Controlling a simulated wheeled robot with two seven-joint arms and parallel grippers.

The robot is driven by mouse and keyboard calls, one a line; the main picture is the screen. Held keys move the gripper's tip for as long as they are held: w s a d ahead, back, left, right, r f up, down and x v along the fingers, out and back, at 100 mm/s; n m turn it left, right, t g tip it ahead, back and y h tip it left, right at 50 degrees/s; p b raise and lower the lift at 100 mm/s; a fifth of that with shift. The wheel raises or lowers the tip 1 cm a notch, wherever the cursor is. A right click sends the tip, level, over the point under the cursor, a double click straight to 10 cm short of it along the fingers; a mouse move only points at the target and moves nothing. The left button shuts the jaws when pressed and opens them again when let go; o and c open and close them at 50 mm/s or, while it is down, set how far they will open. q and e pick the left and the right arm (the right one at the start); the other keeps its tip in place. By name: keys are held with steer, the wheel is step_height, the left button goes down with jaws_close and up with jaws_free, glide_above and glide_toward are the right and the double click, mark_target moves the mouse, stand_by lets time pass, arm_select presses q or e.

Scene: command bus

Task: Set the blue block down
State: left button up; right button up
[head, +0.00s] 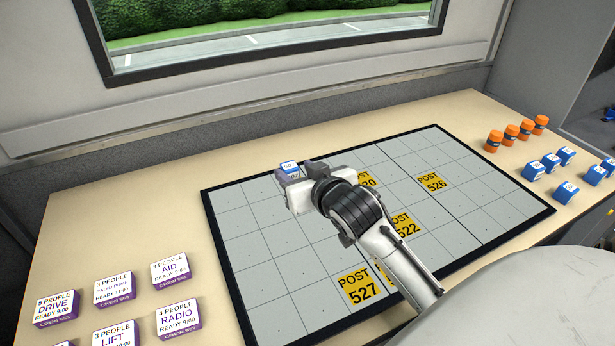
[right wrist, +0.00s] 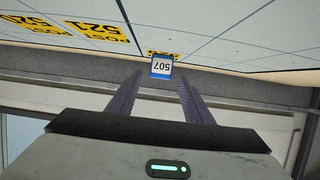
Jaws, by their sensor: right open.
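The blue block (head: 289,166), with a white label on top, is at the far left part of the grey gridded board (head: 262,243). My right gripper (head: 293,177) is over the board right at the block and hides its lower part. In the right wrist view, which looks upside down, the block (right wrist: 162,68) shows the number 507. It lies between the spread fingertips of my right gripper (right wrist: 160,78), with a gap visible on both sides. My left gripper is not in view.
Yellow POST labels, such as POST 527 (head: 359,287) and POST 526 (head: 431,182), lie on the board. White-and-purple blocks (head: 113,289) stand at the left. Orange cylinders (head: 511,134) and several blue blocks (head: 551,163) stand at the right. The board's left squares are clear.

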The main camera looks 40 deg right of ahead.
steer(key=v, duration=0.7)
steer(key=shift+s+a, duration=0.1)
steer(key=shift+s, duration=0.1)
steer(key=shift+r, duration=0.1)
steer(key=shift+r+p, duration=0.1)
steer(key=shift+p, duration=0.25)
